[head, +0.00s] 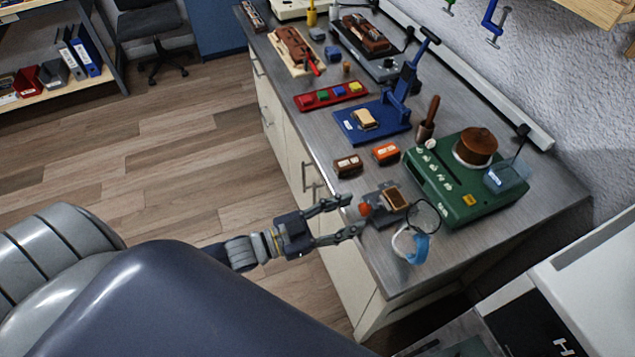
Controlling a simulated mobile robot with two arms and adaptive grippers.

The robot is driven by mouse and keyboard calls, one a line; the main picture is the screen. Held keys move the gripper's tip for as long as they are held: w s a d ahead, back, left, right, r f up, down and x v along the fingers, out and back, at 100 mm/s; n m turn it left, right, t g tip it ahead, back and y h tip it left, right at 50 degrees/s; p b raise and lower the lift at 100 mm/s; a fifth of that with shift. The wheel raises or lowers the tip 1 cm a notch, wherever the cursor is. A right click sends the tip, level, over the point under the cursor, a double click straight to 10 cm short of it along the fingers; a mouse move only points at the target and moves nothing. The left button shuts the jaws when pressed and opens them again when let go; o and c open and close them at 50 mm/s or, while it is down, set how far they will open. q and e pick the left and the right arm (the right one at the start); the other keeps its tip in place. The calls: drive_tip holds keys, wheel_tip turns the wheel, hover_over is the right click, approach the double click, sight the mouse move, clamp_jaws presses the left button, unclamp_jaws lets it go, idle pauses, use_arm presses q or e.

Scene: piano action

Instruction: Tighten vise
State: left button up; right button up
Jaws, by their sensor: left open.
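A small dark grey vise (377,213) sits near the front edge of the workbench. A brown block (396,199) rests at its jaws; I cannot tell how tightly it is held. An orange-red knob (364,209) sticks out of the vise's left side, toward my gripper. My left gripper (353,215) comes in from the left with its two fingers spread. Its fingertips are close to the knob, one on the far side and one on the near side. I cannot tell whether they touch it. My right gripper is not in view.
A green machine (455,200) stands right of the vise. A magnifier ring (424,215) and a blue-and-white round item (411,245) are close beside it. Brown (348,166) and orange (386,153) blocks and a blue press (372,122) lie behind. The workbench (535,190) has bare room at right.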

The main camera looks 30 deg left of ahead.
use_arm(q)
drive_tip(key=v, duration=0.9)
drive_tip(key=shift+s+a, duration=0.1)
drive_tip(key=s+a+f+n+g+y, duration=0.1)
drive_tip(key=a+f+n+y, duration=0.2)
drive_tip(key=f, duration=0.7)
drive_tip(key=s+a+f+g+y, duration=0.2)
drive_tip(key=a+f+y, duration=0.15)
drive_tip(key=f, duration=0.65)
drive_tip(key=s+a+f+n+g+y, duration=0.1)
drive_tip(key=a+f+n+y, duration=0.2)
drive_tip(key=f, duration=0.6)
drive_tip(key=s+d+f+g, duration=0.3)
drive_tip(key=s+f, duration=0.6)
drive_tip(key=s, duration=0.3)
drive_tip(key=s+d+f+g+y, duration=0.1)
drive_tip(key=s+d+f+g, duration=0.2)
drive_tip(key=s+f+g, duration=0.3)
drive_tip(key=s+f, duration=0.3)
drive_tip(key=s, duration=0.2)
drive_tip(key=shift+s+d+n, duration=0.3)
drive_tip(key=shift+s+n, duration=0.1)
